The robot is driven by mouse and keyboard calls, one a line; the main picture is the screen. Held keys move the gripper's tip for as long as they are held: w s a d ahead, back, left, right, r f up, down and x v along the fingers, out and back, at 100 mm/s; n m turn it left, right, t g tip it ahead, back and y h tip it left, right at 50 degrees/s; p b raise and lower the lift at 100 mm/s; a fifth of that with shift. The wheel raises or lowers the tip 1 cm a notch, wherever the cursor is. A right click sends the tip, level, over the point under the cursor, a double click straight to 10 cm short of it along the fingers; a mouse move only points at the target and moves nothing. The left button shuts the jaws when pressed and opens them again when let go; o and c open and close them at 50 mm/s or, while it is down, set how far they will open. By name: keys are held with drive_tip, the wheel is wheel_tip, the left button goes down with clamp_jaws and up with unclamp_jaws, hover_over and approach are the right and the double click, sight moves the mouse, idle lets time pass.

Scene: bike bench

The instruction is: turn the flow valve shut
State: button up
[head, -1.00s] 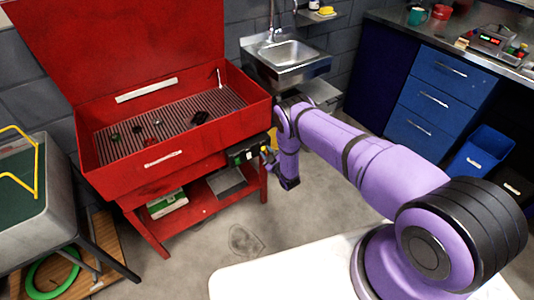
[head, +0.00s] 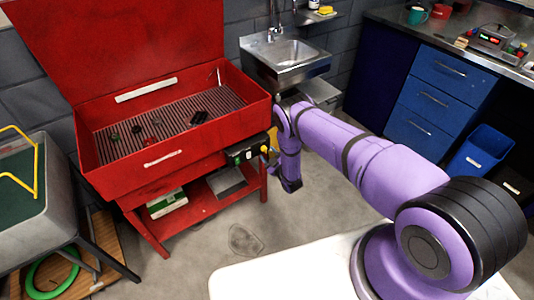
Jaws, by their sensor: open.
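The red parts washer (head: 160,159) stands at left with its lid up. A dark control box (head: 240,155) with a green spot is on its front right corner. A small yellow part (head: 264,149) shows at the box's right end; it may be the flow valve, but it is too small to tell. A thin spout (head: 219,76) stands in the basin's back right corner. My gripper (head: 291,186) points down, open and empty, to the right of the control box and apart from it. Its fingers are dark and small in the picture.
Several small dark parts lie on the washer's grate (head: 165,128). A steel sink (head: 288,54) is behind my arm. Blue drawers (head: 437,95) and a blue bin (head: 481,150) stand at right.

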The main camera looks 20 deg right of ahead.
drive_tip(key=v, duration=0.9)
drive_tip(key=shift+s, duration=0.1)
